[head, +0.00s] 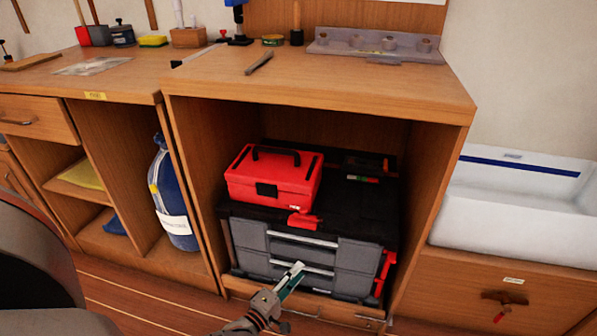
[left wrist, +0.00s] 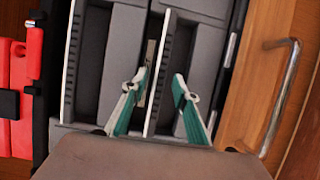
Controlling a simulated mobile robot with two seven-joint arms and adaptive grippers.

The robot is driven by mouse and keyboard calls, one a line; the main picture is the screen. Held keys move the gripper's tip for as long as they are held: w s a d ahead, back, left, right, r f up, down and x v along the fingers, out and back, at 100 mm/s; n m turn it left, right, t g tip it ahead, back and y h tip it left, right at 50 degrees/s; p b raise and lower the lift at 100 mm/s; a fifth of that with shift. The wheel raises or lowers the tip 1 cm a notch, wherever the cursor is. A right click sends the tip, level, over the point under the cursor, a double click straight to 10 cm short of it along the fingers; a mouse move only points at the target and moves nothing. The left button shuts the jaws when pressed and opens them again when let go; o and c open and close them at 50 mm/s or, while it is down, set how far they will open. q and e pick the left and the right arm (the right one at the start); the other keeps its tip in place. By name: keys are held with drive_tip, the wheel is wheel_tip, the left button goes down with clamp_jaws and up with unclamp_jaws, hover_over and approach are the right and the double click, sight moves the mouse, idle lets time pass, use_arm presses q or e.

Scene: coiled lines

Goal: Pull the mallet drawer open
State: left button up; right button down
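A grey and black toolbox (head: 318,225) stands in the open cabinet bay, with two grey drawers in its front. The upper drawer has a pale bar handle (head: 303,239), and the lower drawer has a similar one (head: 318,271). No label shows which is the mallet drawer, and no mallet is in view. My left gripper (head: 294,272) is at the lower drawer's front. In the left wrist view its two green fingers (left wrist: 160,92) are apart, with the lower pale handle strip (left wrist: 163,65) between them. I cannot tell whether they touch it. My right gripper is out of view.
A red box (head: 272,182) sits on the toolbox. Wooden bay walls stand at both sides, and a wooden drawer with a metal handle (left wrist: 282,95) lies below. A blue bottle (head: 170,198) is in the left bay. A white sink (head: 515,208) is at right.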

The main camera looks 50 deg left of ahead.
use_arm(q)
drive_tip(key=shift+w, duration=0.25)
